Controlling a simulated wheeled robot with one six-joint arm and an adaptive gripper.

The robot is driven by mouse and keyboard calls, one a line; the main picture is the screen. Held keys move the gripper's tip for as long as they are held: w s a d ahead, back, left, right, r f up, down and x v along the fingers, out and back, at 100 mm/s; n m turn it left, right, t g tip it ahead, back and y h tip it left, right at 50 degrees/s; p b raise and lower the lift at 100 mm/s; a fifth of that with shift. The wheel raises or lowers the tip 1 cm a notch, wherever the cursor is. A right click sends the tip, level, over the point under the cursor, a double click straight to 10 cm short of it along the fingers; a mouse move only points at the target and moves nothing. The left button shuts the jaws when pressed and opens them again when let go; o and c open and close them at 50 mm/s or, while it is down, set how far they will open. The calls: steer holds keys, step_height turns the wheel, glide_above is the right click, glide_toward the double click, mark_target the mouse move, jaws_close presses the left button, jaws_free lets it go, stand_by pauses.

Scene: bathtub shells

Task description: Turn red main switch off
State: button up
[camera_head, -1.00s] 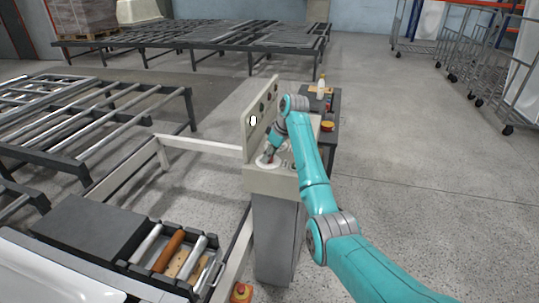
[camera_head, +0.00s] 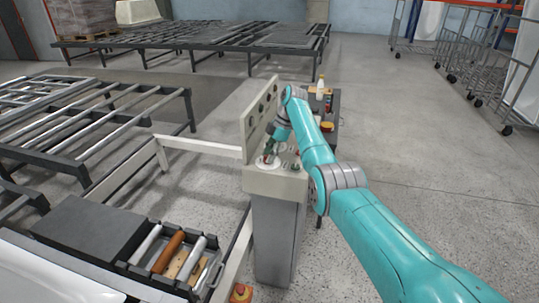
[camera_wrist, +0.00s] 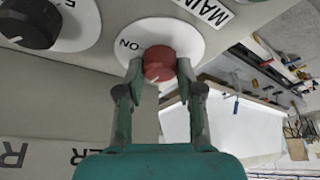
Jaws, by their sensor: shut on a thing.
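The red main switch (camera_wrist: 158,62) is a round red knob on a white disc, with the word ON printed at its upper left and a MAIN label beside the disc. My gripper (camera_wrist: 160,70) has one finger on each side of the knob and is shut on it. A small white mark shows on the knob's lower edge. In the head view my gripper (camera_head: 268,151) reaches down to the white disc on the control console (camera_head: 275,184), largely hiding the knob.
A black knob (camera_wrist: 30,22) is on the same panel to the left in the wrist view. The console's upright panel (camera_head: 248,130) stands just left of my gripper. A small dark table (camera_head: 330,130) with bottles is behind. Open floor (camera_head: 430,150) lies to the right.

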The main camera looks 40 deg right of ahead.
steer(key=shift+n, duration=0.5)
stand_by(0.3)
steer(key=o, duration=1.1)
steer(key=shift+o, duration=0.2)
steer(key=v, duration=1.2)
steer(key=shift+w, duration=0.15)
